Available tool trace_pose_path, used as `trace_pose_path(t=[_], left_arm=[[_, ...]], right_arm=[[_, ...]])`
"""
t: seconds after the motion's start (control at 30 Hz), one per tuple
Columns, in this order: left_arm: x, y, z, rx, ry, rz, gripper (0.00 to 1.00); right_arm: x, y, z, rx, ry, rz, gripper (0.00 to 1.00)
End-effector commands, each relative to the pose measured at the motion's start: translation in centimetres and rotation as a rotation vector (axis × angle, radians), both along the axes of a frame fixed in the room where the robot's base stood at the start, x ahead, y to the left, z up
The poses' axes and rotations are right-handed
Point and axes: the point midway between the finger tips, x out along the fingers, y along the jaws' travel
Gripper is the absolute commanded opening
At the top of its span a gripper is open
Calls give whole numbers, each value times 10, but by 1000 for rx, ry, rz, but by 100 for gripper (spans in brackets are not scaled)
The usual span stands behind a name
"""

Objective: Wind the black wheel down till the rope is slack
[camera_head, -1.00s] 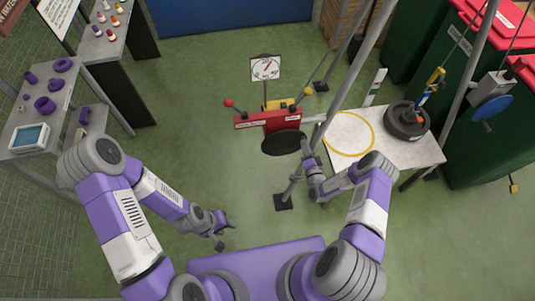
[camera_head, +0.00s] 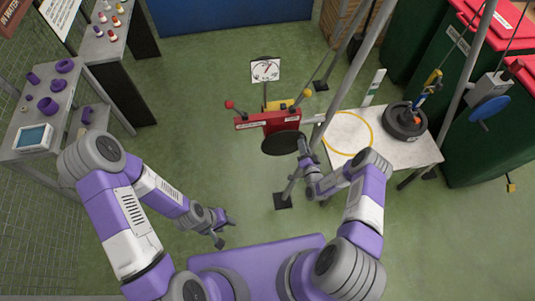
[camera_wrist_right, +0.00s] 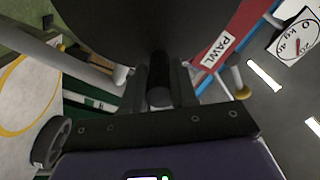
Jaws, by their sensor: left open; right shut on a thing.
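The black wheel (camera_head: 281,143) is a dark disc on the front of the red winch body (camera_head: 270,121). It also fills the top of the right wrist view (camera_wrist_right: 155,25). My right gripper (camera_head: 303,150) is at the wheel's right edge. In the right wrist view its fingers (camera_wrist_right: 160,90) are shut around the wheel's dark handle (camera_wrist_right: 158,96). The rope (camera_head: 452,50) runs up from a yellow hook (camera_head: 434,76) over a dark round weight (camera_head: 402,123); it looks straight. The weight rests on the white table. My left gripper (camera_head: 222,229) is open and empty, low over the floor.
A dial (camera_head: 265,70) stands behind the winch. The white table (camera_head: 415,155) bears a yellow ring (camera_head: 348,151). Grey posts (camera_head: 352,72) rise beside the winch.

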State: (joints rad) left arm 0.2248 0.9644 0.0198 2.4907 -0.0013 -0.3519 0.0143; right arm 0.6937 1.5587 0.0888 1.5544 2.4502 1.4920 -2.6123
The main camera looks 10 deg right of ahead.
Motion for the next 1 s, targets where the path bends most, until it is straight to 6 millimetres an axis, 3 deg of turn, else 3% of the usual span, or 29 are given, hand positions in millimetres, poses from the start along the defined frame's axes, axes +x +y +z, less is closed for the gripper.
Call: trace_pose_path(t=[0.03,0.57,1.0], left_arm=[[0,0,4,0,0,0,43],[0,0,7,0,0,0,43],[0,0,25,0,0,0,43]], right_arm=[[2,2,7,-16,-10,1,0],[2,4,8,-55,-9,1,0],[2,14,19,-207,-9,2,0]])
